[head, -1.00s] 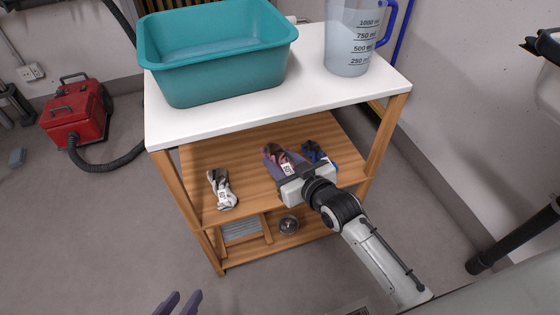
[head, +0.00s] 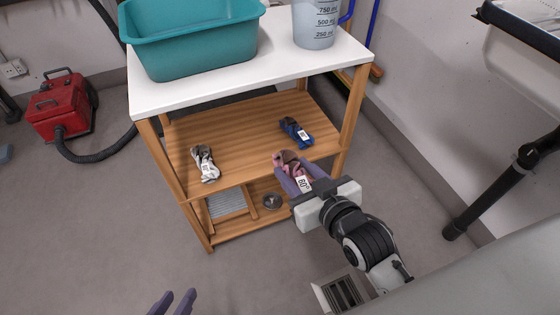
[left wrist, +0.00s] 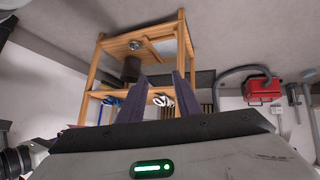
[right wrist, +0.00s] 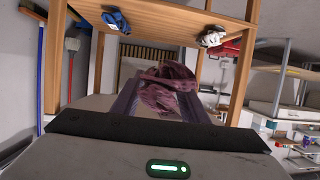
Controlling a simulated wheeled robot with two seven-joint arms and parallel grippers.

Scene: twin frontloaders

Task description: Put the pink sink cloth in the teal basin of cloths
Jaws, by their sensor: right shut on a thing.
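The pink cloth (head: 289,163) is a crumpled bundle with a white tag, held between the fingers of my right gripper (head: 298,180), in front of the middle shelf. In the right wrist view the pink cloth (right wrist: 168,90) fills the gap between the purple fingers. The teal basin (head: 195,45) stands on the white top of the wooden shelf unit; its visible inside looks empty. My left gripper (head: 173,303) shows only its fingertips at the bottom of the head view. In the left wrist view its fingers (left wrist: 163,95) stand apart with nothing between them.
A measuring jug (head: 315,25) stands beside the basin on the white top (head: 270,65). A white-grey cloth (head: 204,163) and a blue cloth (head: 296,130) lie on the middle shelf (head: 240,125). A red vacuum (head: 62,105) stands on the floor at left; a sink (head: 525,60) is at right.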

